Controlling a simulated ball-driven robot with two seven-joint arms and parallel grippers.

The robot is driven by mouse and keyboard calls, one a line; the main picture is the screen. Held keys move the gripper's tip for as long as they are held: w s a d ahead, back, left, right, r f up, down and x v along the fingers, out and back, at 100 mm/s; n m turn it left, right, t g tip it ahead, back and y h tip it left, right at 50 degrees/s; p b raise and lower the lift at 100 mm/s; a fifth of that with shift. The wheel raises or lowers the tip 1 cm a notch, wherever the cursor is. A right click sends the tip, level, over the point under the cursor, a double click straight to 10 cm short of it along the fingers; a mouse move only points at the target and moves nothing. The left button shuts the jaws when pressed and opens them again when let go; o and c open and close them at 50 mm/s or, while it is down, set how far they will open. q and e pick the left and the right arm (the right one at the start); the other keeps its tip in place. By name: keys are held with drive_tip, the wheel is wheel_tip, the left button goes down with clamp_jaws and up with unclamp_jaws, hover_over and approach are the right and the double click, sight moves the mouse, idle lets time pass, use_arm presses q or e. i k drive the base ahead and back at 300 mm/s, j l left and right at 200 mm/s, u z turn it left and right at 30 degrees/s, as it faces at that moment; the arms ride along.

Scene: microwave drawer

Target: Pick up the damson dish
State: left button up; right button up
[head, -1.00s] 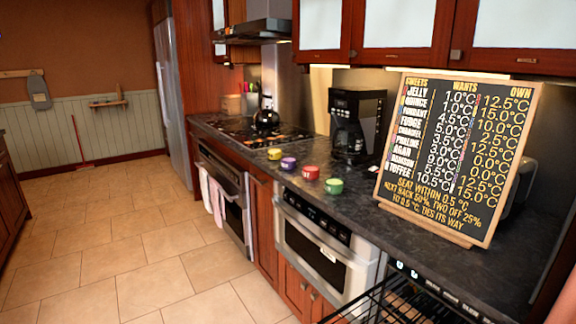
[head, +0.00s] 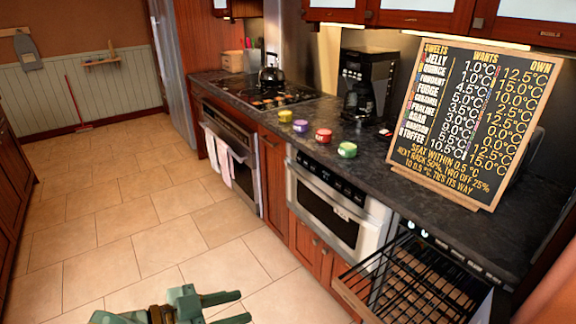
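Several small round dishes stand in a row on the dark counter. The purple one (head: 301,125), which matches damson by colour, sits between the yellow dish (head: 285,116) and the red dish (head: 324,135). The green dish (head: 347,149) is the nearest of them. Their labels are too small to read. My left gripper (head: 240,308) shows at the bottom edge, low over the floor, its two green fingers apart with nothing between them. It is well away from the dishes. My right gripper is out of view.
A chalkboard of temperatures (head: 470,120) stands on the counter at right, near a black coffee maker (head: 365,85). A microwave drawer (head: 335,212) is shut below the dishes. A black wire rack (head: 420,285) juts out at lower right. The tiled floor (head: 150,235) is clear.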

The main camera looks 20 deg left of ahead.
sight(300, 125)
drive_tip(key=i+j, duration=0.2)
drive_tip(key=j, duration=0.2)
drive_tip(key=i+j, duration=0.2)
drive_tip(key=j, duration=0.2)
drive_tip(key=i+j, duration=0.15)
drive_tip(key=j, duration=0.25)
drive_tip(key=i+j+z, duration=0.1)
drive_tip(key=j, duration=0.25)
drive_tip(key=i+j, duration=0.15)
drive_tip(key=i, duration=0.3)
drive_tip(key=i+j, duration=0.1)
drive_tip(key=i, duration=0.4)
drive_tip(key=i+j+z, duration=0.1)
drive_tip(key=i, duration=0.35)
drive_tip(key=i+l, duration=0.15)
drive_tip(key=i, duration=0.25)
drive_tip(key=i+l, duration=0.2)
drive_tip(key=i, duration=0.2)
